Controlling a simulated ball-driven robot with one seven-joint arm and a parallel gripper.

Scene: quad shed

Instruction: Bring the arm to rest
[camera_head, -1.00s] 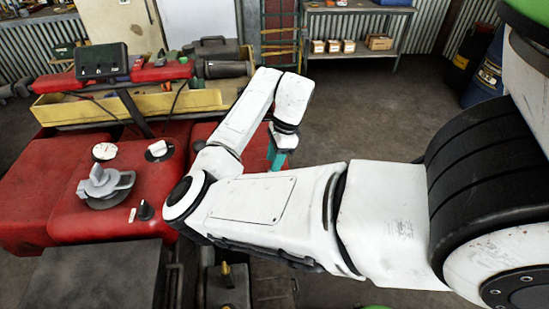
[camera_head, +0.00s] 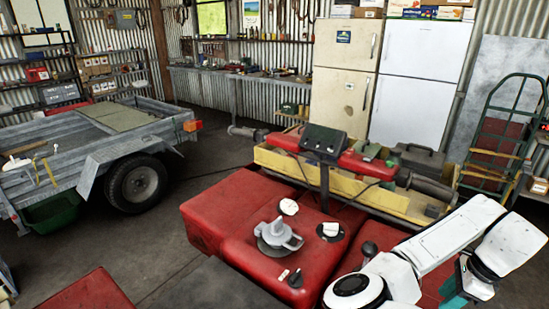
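My white arm (camera_head: 440,240) is folded at the lower right of the head view, beside the red quad bike (camera_head: 240,205). Its elbow joint is near the bottom edge, and the forearm slopes up to the right. The wrist bends back down near the right edge. A teal part at the arm's end (camera_head: 452,298) shows near the bottom edge, partly hidden behind the wrist. The fingertips are not visible, so I cannot tell whether the gripper is open or shut.
A yellow tray (camera_head: 285,165) is at the quad's far end. A grey trailer (camera_head: 95,150) stands at left, with open floor between. Two fridges (camera_head: 420,80) and a green hand truck (camera_head: 497,140) stand behind. A red surface (camera_head: 90,292) is at lower left.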

